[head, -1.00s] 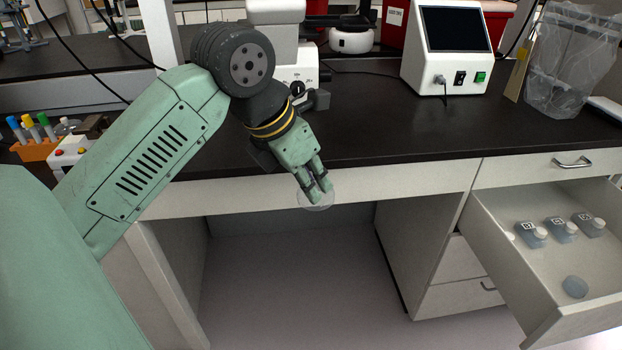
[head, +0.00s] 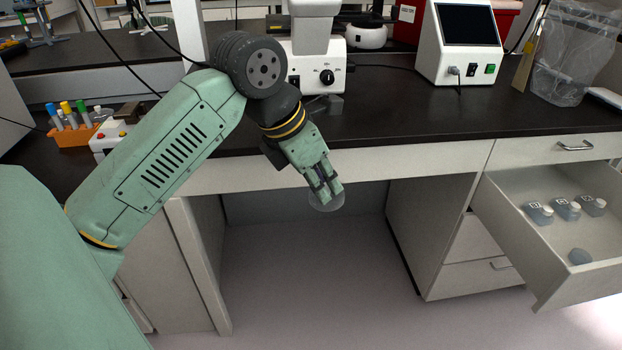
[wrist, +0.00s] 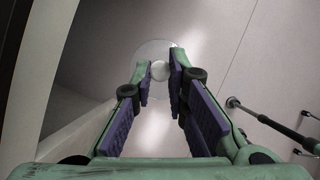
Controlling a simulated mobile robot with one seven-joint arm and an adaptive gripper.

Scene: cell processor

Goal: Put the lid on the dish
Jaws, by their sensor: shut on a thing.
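My gripper (head: 329,190) is shut on a clear round lid (head: 326,203) and holds it in the air in front of the counter's front edge, above the open knee space. In the wrist view the lid (wrist: 150,50) is a see-through disc with a pale round knob between the fingertips. A small round bluish thing (head: 580,257), which looks like the dish, lies in the front part of the open drawer (head: 548,302) at right. The lid is well to the left of it and apart from it. The dish's details are too small to tell.
Several capped bottles (head: 567,209) lie behind the dish in the drawer. A microscope (head: 318,70), a white box with a screen (head: 460,45) and a clear bag bin (head: 575,55) stand on the black counter. An orange tube rack (head: 72,134) is at left. The knee space is empty.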

